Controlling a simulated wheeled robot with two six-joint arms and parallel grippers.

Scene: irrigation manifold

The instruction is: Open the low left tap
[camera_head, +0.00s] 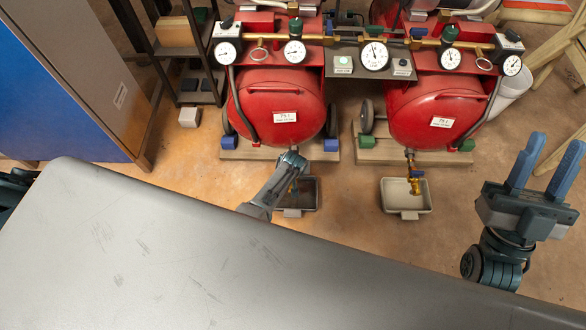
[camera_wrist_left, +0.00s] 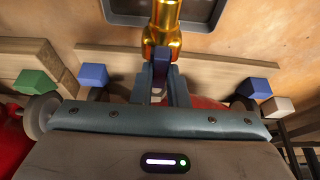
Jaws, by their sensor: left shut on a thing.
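The low left tap shows in the left wrist view as a brass body (camera_wrist_left: 162,25) with a dark blue lever (camera_wrist_left: 160,58). My left gripper (camera_wrist_left: 162,72) is shut on that lever, with a finger on each side. In the head view my left gripper (camera_head: 292,160) is below the left red tank (camera_head: 280,95) and hides most of the tap. My right gripper (camera_head: 558,148) is open and empty at the right, away from the tanks.
A grey tray (camera_head: 310,197) lies under the left tap. A second tray (camera_head: 406,205) lies under the right tap (camera_head: 414,178). A large grey surface (camera_head: 130,245) fills the lower left foreground. A blue cabinet (camera_head: 50,95) stands at the left.

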